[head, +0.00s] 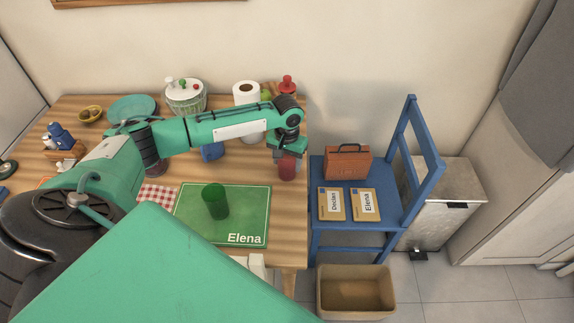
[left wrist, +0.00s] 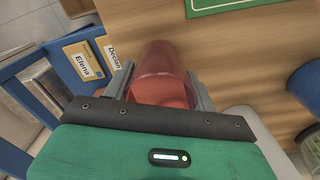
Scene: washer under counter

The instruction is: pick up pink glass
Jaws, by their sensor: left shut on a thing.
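The pink glass (head: 287,171) is near the right edge of the wooden table in the head view, below my left gripper (head: 289,154). In the left wrist view the glass (left wrist: 163,72) is see-through pink and sits between the two fingers of my left gripper (left wrist: 160,85), which is shut on it. I cannot tell whether its base touches the table. My right gripper is not in view.
A green glass (head: 215,203) stands on the green "Elena" mat (head: 253,222). Paper towel (head: 246,92), a red-topped bottle (head: 288,86) and a white-lidded pot (head: 185,97) stand behind my arm. A blue chair (head: 390,205) is right of the table (head: 287,228).

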